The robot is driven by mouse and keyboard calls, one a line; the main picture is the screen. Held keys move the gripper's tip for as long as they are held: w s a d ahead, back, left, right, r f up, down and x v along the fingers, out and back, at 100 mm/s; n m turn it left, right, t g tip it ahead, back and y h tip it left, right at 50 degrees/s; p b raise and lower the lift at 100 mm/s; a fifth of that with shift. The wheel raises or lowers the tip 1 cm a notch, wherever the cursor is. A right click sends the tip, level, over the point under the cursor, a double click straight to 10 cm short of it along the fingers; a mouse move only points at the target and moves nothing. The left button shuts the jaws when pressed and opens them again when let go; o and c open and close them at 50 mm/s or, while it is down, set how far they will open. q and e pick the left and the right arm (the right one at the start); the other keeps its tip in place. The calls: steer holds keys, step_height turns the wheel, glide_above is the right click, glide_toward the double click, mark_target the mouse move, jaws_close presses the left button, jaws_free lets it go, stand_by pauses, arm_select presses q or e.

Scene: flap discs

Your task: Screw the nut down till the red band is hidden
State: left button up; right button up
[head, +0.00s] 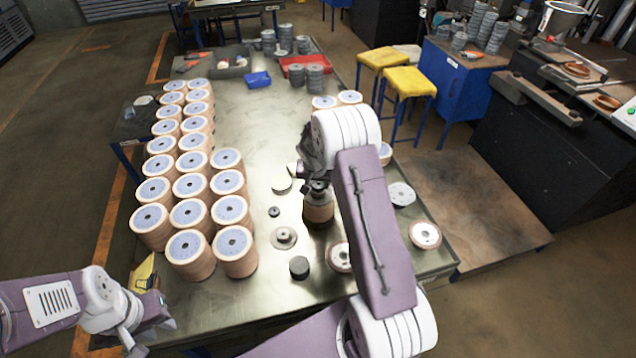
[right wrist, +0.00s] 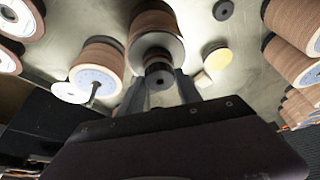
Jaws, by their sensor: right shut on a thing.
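A dark nut (head: 319,186) sits at the top of a short brown stack of flap discs (head: 318,208) standing on the metal table (head: 265,290). My right gripper (head: 312,181) comes down over the stack and is shut on the nut. In the right wrist view the round dark nut (right wrist: 159,77) lies between the two fingers (right wrist: 160,92), with the brown stack (right wrist: 153,35) beyond it.
Rows of tall brown disc stacks (head: 190,213) fill the table's left side. Close to the work stand a flanged piece (head: 284,238), a small dark nut (head: 274,212), a black cylinder (head: 299,267) and flat discs (head: 425,235). A red tray (head: 305,66) and blue bin (head: 257,80) lie far back.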

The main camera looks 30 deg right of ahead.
steer(key=shift+f+b, duration=0.3)
steer(key=shift+b, duration=0.1)
stand_by(0.7)
steer(key=o, duration=1.4)
steer(key=shift+o, duration=0.2)
steer(key=b+v, duration=0.2)
steer(key=v, duration=0.7)
